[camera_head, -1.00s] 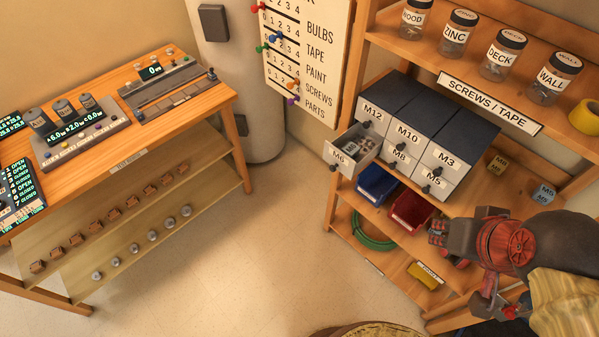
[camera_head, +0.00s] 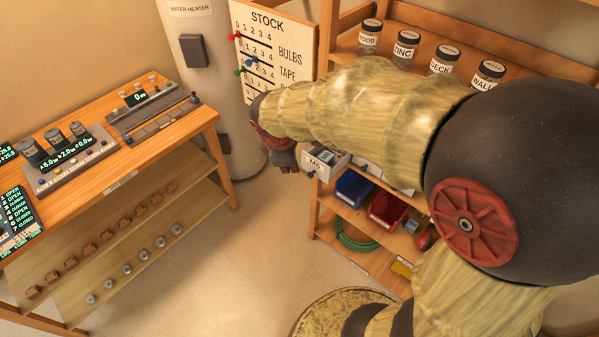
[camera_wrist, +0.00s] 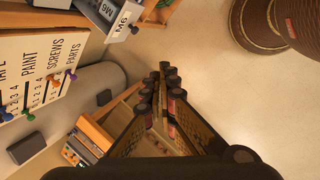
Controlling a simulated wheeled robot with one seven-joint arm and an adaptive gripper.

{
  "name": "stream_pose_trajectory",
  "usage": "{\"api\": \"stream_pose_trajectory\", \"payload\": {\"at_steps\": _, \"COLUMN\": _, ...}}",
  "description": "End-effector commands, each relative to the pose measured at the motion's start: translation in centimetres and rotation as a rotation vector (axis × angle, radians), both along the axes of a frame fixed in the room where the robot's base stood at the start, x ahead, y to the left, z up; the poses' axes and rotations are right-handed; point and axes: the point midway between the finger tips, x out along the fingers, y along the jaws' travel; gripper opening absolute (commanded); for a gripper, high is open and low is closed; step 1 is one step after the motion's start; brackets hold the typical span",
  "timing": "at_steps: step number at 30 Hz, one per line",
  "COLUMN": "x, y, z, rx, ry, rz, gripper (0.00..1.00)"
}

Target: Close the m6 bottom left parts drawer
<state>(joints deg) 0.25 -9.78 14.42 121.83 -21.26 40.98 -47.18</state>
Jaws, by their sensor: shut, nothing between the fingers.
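The M6 drawer (camera_head: 322,160), at the bottom left of the grey parts cabinet, stands out from it, pulled open. My arm hides its inside and most of the cabinet in the head view. In the wrist view its labelled front (camera_wrist: 122,20) and dark knob show at the top. My gripper (camera_head: 286,162) is shut and empty, just left of the drawer front in the head view.
Blue (camera_head: 354,187) and red (camera_head: 387,209) bins sit on the shelf below the cabinet. Jars (camera_head: 405,48) stand on the shelf above. A stock board (camera_head: 262,50) hangs behind my gripper. The workbench (camera_head: 185,118) is at left, with clear floor between.

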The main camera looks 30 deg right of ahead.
Motion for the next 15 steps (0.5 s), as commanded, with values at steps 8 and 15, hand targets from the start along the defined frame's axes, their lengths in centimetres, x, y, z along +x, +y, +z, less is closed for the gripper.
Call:
{"api": "stream_pose_trajectory", "payload": {"at_steps": 8, "x": 6.1, "y": -1.9, "z": -8.0, "rx": -0.173, "ry": 0.246, "rz": 0.502, "gripper": 0.00}}
{"api": "stream_pose_trajectory", "payload": {"at_steps": 15, "x": 7.9, "y": -2.5, "z": -12.3, "rx": -0.227, "ry": 0.346, "rz": 0.735, "gripper": 0.00}}
